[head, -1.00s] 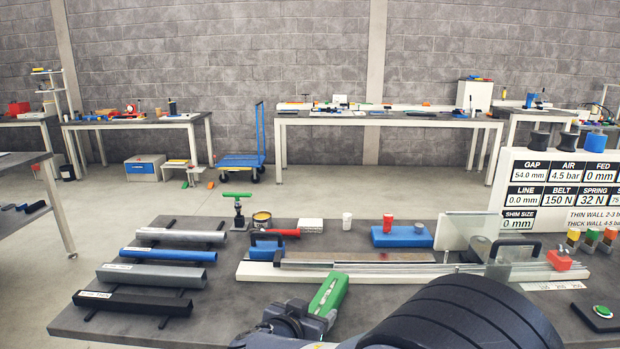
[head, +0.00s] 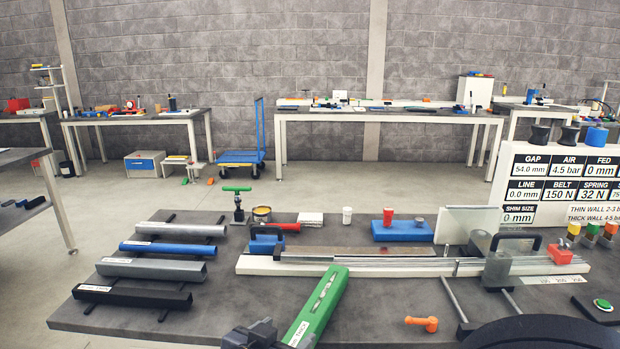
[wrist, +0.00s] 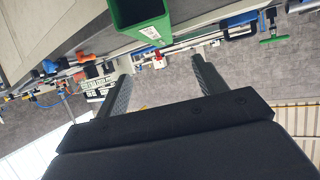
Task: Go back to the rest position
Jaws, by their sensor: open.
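My gripper (wrist: 160,68) shows in the wrist view with its two dark fingers spread apart and nothing between them. Beyond the fingertips, towards the top of that view, is the end of a green strip (wrist: 140,15). In the head view the green strip (head: 322,303) lies slanted at the front of the bench, apart from the other strips.
Grey, blue and black strips lie on rails at the bench's (head: 215,305) left. A long white feed track (head: 330,266) runs across the middle. An orange handle (head: 422,323) lies in front. A white display board (head: 560,185) stands at the right.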

